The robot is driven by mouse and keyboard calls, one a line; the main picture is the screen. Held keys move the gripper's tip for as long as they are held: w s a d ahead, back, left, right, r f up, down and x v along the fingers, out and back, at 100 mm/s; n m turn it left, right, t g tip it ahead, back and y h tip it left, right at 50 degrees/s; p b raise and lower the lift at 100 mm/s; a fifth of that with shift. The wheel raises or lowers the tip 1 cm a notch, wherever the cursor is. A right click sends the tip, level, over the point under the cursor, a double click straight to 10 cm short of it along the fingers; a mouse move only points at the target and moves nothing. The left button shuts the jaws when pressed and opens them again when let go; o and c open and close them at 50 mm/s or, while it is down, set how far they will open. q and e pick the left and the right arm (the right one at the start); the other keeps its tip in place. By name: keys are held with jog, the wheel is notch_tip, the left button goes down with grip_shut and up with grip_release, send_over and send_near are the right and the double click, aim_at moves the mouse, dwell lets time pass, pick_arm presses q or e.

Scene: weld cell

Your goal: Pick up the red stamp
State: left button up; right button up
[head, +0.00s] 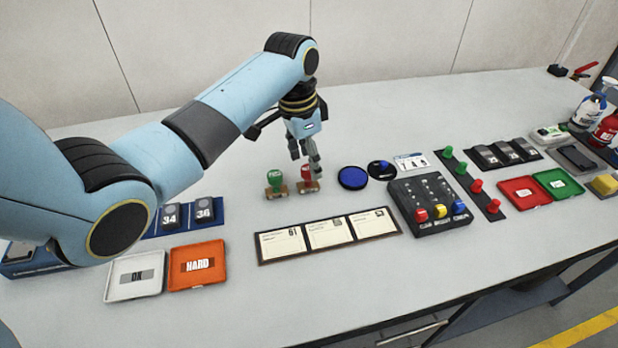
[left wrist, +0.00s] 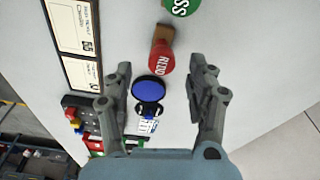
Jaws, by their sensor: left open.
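The red stamp (head: 306,174) stands upright on the table, with a red handle on a wooden base. In the left wrist view its red top (left wrist: 162,58) lies beyond the fingertips, near the middle of the gap between them. My left gripper (head: 313,170) is above and just behind the stamp in the head view and partly overlaps it. In the left wrist view my left gripper (left wrist: 162,80) has its fingers wide apart with nothing between them. A green stamp (head: 274,180) stands just left of the red one. My right gripper is not in view.
A blue round pad (head: 352,178) lies right of the red stamp. A card holder (head: 328,236) lies in front. A dark button box (head: 430,203) stands farther right. White and orange trays (head: 197,265) are at the front left. The table between stamps and card holder is clear.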

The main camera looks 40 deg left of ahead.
aim_at(308, 168)
pick_arm(q)
jog(key=shift+w+f, duration=0.15)
jog(key=shift+f, duration=1.75)
grip_shut()
